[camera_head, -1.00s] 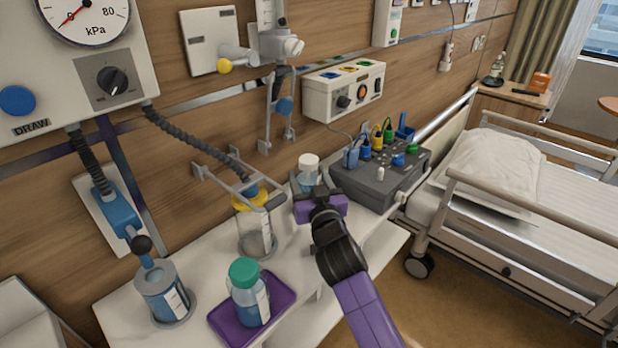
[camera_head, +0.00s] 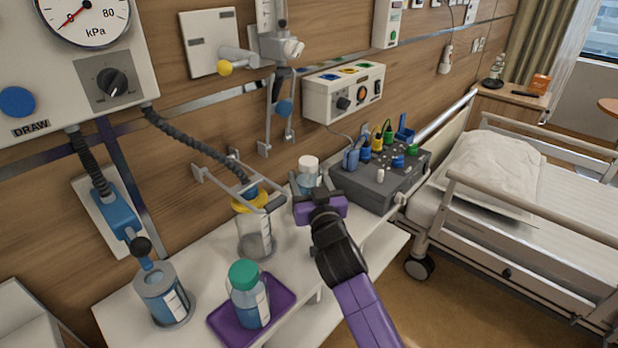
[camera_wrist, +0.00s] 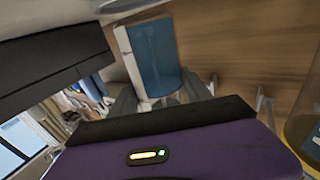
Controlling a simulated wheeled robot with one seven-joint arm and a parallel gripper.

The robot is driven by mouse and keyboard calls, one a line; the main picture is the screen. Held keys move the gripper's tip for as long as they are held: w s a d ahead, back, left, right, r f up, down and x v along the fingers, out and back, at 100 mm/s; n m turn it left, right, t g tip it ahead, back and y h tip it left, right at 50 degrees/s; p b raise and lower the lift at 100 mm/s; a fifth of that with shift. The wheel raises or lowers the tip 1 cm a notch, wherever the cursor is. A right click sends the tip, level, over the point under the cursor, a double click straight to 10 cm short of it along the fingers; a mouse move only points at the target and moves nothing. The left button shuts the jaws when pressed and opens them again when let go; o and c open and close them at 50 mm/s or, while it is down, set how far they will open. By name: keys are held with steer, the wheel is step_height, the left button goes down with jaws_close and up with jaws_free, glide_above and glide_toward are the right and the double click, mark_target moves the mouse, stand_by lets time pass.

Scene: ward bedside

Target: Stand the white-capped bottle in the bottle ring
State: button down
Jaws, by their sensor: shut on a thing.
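The white-capped bottle (camera_head: 308,164) is upright near the back wall, above or at the shelf beside the grey case. It holds blue liquid. My gripper (camera_head: 312,192) is shut on the bottle's body and partly hides its lower half. In the wrist view the bottle (camera_wrist: 155,58) shows its blue side and white label between the grey fingers (camera_wrist: 165,98). I cannot tell whether its base touches anything. No empty bottle ring can be made out clearly; a grey ring-like base (camera_head: 184,318) surrounds the foot of a blue-filled container (camera_head: 160,290) at the left.
A green-capped bottle (camera_head: 249,298) stands on a purple tray (camera_head: 222,322). A yellow-topped jar (camera_head: 254,240) stands left of my gripper, under a wall bracket (camera_head: 225,178). The grey case (camera_head: 375,185) with coloured plugs is close on the right. The bed (camera_head: 530,240) lies farther right.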

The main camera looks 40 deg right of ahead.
steer(key=shift+g, duration=0.6)
steer(key=shift+f+p, duration=0.95)
steer(key=shift+f, duration=1.05)
steer(key=shift+r, duration=1.45)
steer(key=shift+w+d+r+t, duration=0.1)
steer(key=shift+w+r+t, duration=0.05)
steer(key=shift+r+t, duration=0.15)
